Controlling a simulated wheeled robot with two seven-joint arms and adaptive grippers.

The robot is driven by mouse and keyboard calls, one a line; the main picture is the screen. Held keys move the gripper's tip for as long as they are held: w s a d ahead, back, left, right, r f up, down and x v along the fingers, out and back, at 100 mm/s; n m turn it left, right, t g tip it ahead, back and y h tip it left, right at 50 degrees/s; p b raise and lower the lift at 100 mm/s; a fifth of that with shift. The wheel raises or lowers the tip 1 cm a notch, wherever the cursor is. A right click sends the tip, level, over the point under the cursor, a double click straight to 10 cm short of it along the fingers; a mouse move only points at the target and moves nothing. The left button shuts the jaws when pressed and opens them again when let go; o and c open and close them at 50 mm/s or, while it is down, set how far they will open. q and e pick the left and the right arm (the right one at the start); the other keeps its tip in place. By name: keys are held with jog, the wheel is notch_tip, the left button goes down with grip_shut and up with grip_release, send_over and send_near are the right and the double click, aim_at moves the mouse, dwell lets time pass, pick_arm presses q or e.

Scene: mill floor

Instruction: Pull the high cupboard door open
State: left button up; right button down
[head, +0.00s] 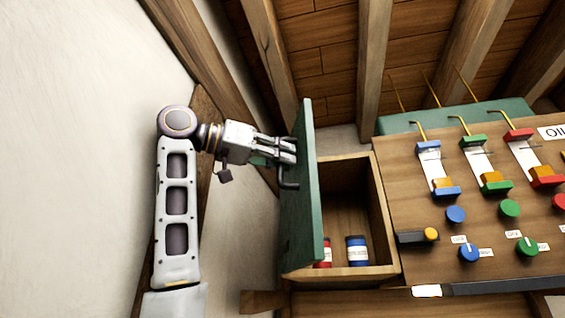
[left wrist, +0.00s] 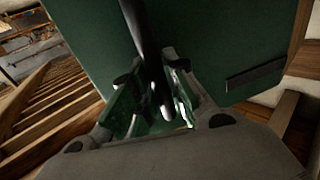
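The green cupboard door (head: 306,215) stands swung well out from the wooden cupboard (head: 385,215), whose inside shows. A dark bar handle (head: 288,184) is on the door's outer face. My left gripper (head: 287,151) is at this handle, left of the door. In the left wrist view the green door (left wrist: 225,40) fills the upper middle, and the dark handle (left wrist: 148,45) runs down between the two fingers, which close on it from both sides. The fingertips are partly hidden by the handle. My right gripper is in neither view.
A red jar (head: 325,252) and a blue jar (head: 357,250) stand inside the cupboard. Right of it is a wooden panel (head: 410,180) with levers and coloured knobs.

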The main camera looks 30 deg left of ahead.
aim_at(295, 126)
pick_arm(q)
jog(key=o, duration=0.3)
jog(key=shift+r, duration=0.25)
jog(key=shift+r, duration=4.6)
jog(key=shift+r, duration=0.15)
grip_shut()
